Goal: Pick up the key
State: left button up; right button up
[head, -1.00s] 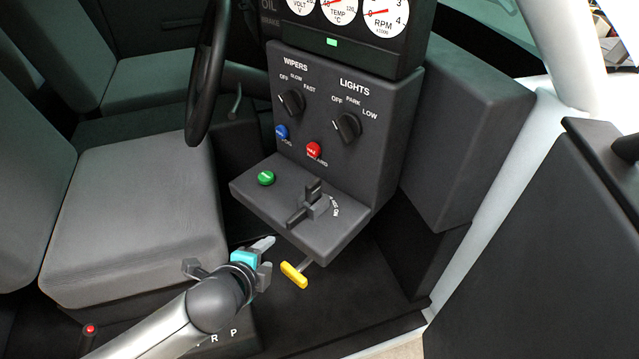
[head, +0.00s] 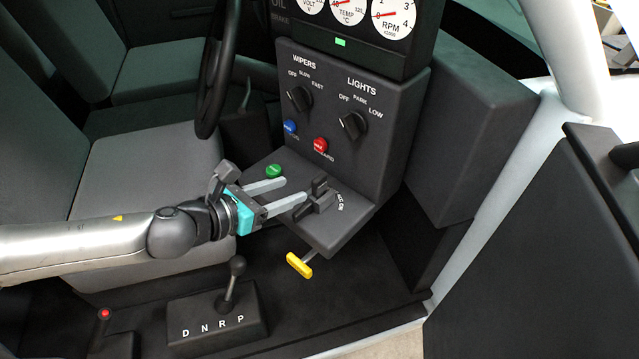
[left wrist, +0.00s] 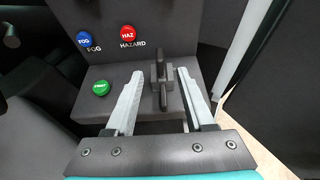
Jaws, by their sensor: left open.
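The dark grey key (head: 319,187) stands upright in the switch on the ledge below the dashboard panel, beside the "ACC ON" marking. It also shows in the left wrist view (left wrist: 162,76), upright between the two finger lines. My left gripper (head: 295,188) is open and empty, reaching in from the left over the ledge. Its pale fingers point at the key, with the tips close to it. In the left wrist view the fingers (left wrist: 160,73) lie on either side of the key, apart from it. I cannot tell how deep they reach around it. My right gripper is not in view.
The ledge (head: 345,232) also carries a green start button (head: 274,172). A yellow handle (head: 299,265) hangs below it. A gear lever (head: 232,285) stands under my left arm. Blue (head: 290,126) and red (head: 320,145) buttons and two knobs sit on the panel above. The seat (head: 150,175) is at left.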

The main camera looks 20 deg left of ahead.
aim_at(320, 190)
pick_arm(q)
jog(key=shift+p+x, duration=0.55)
jog(key=shift+x, duration=6.25)
grip_shut()
